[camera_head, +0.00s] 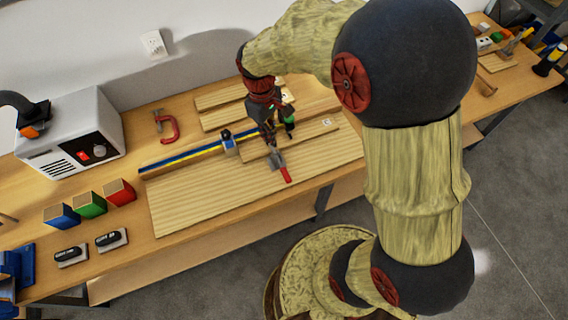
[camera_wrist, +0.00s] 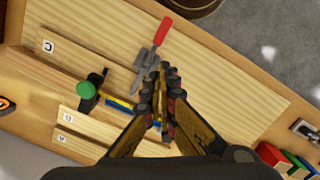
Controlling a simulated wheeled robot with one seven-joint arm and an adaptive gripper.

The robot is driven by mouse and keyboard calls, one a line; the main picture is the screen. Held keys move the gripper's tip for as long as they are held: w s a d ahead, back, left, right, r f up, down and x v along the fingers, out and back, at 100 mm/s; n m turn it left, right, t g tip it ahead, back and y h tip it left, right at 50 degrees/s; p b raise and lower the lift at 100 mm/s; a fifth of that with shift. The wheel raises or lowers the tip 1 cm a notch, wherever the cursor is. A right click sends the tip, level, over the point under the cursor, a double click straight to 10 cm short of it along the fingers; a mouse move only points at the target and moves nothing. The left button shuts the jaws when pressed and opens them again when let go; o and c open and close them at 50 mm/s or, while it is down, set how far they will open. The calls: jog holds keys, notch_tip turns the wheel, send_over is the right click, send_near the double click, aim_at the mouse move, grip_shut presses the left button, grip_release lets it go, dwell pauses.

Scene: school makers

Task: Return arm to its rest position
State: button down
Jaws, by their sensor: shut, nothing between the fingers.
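My gripper (camera_head: 270,143) is above the wooden workbench, over the large pale board (camera_head: 220,195). My arm arches out from the right and reaches down to it. In the wrist view, the fingers of my gripper (camera_wrist: 161,80) are together with nothing held between them. A tool with a red handle (camera_wrist: 163,32) and a grey metal part lies on the board, just beyond the fingertips in the wrist view. It also shows in the head view, its red handle (camera_head: 286,174) pointing toward the bench's front edge. I cannot tell the exact height of the fingertips above the board.
A blue and yellow bar (camera_head: 190,156) with a green knob (camera_wrist: 85,89) lies close by. A red clamp (camera_head: 167,127), grey machine (camera_head: 75,137), coloured blocks (camera_head: 91,204) and two black-topped items (camera_head: 111,240) are on the left. More tools stand far right.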

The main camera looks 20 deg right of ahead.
jog(key=shift+r, duration=0.2)
dwell(0.6)
jog(key=s+d+r+m+t, duration=0.1)
jog(key=s+r+m+t, duration=0.5)
jog(key=s+r, duration=1.1)
notch_tip(320, 180, up, 2)
jog(key=shift+d+r+t+y, duration=0.1)
jog(key=shift+d+t+y, duration=0.2)
jog(key=shift+d, duration=0.05)
